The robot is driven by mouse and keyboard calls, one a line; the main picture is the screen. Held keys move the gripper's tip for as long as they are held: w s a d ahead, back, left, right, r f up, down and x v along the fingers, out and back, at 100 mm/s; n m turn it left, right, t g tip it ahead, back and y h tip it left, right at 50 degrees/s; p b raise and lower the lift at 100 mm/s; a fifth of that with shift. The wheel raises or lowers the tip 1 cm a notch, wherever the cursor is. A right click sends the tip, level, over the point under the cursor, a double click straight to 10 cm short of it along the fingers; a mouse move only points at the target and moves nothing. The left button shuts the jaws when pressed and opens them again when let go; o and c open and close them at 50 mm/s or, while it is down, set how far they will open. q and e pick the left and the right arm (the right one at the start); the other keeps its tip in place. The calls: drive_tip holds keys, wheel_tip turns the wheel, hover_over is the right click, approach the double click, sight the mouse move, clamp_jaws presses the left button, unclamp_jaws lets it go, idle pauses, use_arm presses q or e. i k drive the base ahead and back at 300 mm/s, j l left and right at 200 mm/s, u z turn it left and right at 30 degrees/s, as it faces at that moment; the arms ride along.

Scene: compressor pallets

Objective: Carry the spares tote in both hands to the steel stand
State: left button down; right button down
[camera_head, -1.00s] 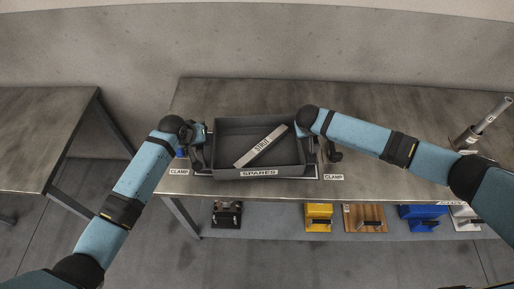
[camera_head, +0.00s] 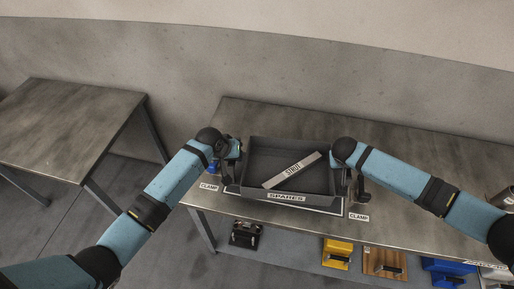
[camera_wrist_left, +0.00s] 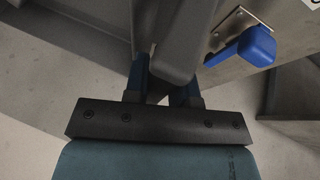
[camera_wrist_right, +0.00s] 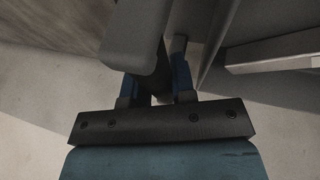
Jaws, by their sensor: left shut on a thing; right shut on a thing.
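The spares tote (camera_head: 246,178) is a dark grey open box with a SPARES label on its front wall. A pale bar marked STRUT (camera_head: 292,170) lies diagonally inside; a pale bar also shows in the right wrist view (camera_wrist_right: 275,57). My left gripper (camera_head: 231,160) is shut on the tote's left end, and my right gripper (camera_head: 347,178) is shut on its right end. In the wrist views the fingers close around grey tote parts (camera_wrist_left: 175,40). The tote is level over a white-edged dark mat; I cannot tell whether it is clear of it. A steel-topped table (camera_head: 70,120) stands at the left, possibly the stand.
The tote's workbench (camera_head: 420,225) has CLAMP labels (camera_head: 359,217) beside the tote. A blue clamp lever (camera_wrist_left: 255,47) is close to my left gripper. Yellow (camera_head: 338,252), wooden and blue items sit on the lower shelf. A floor gap separates the two tables. A wall is behind.

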sight(35, 133)
drive_tip(key=k, duration=0.65)
drive_tip(key=u, duration=2.45)
drive_tip(key=i+l+u, duration=0.25)
drive_tip(key=i, duration=0.15)
drive_tip(key=i+l, duration=0.2)
drive_tip(key=i, duration=0.2)
drive_tip(key=i+l, duration=0.2)
drive_tip(key=i, duration=0.2)
drive_tip(key=i+l, duration=0.2)
drive_tip(key=i, duration=0.15)
